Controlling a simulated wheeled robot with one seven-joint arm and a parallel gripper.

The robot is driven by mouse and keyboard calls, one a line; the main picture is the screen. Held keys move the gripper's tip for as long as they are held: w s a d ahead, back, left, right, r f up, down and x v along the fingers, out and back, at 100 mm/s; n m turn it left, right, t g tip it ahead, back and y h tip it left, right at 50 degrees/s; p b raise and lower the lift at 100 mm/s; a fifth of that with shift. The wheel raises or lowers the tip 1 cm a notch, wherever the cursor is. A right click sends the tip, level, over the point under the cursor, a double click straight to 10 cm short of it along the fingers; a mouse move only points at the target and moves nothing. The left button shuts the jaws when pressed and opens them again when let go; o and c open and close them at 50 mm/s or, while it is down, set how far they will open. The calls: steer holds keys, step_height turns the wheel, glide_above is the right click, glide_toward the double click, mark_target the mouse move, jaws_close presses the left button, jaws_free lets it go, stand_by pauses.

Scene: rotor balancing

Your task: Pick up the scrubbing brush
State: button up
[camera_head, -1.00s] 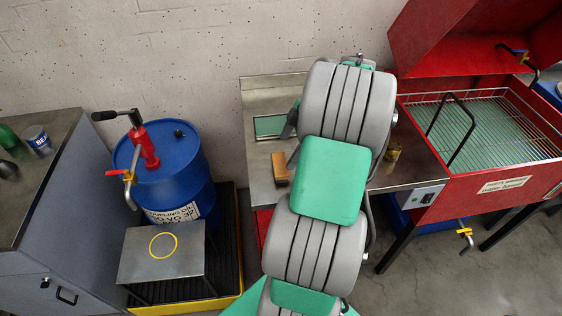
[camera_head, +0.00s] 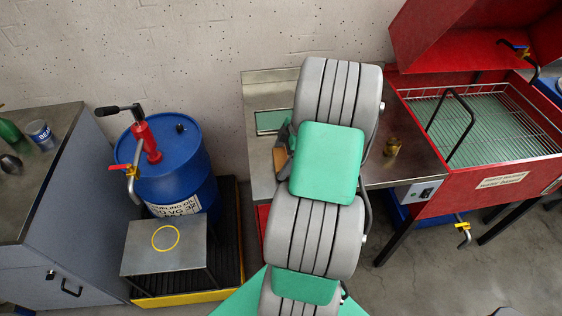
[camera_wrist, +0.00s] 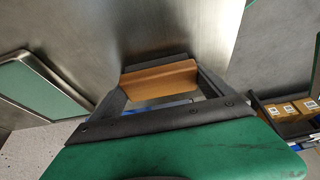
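The scrubbing brush (camera_head: 281,158) is a tan wooden block on the steel worktop, partly covered by my arm in the head view. In the wrist view the brush (camera_wrist: 158,82) lies crosswise between the ends of my gripper's two fingers, with a dark strip along its far side. My gripper (camera_wrist: 160,85) is open, one finger at each end of the brush; I cannot tell if they touch it. In the head view a dark part of my gripper (camera_head: 283,137) shows just above the brush, and my arm hides the rest.
The steel worktop (camera_head: 408,166) has a green-panelled recess (camera_head: 270,122) and a small brass-coloured jar (camera_head: 393,147). A red wash basin (camera_head: 480,190) with an open lid stands on the right. A blue drum (camera_head: 185,178) with a red pump and a small steel stand (camera_head: 150,258) are on the left.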

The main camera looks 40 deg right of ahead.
steer(key=c, duration=0.7)
steer(key=shift+r, duration=0.15)
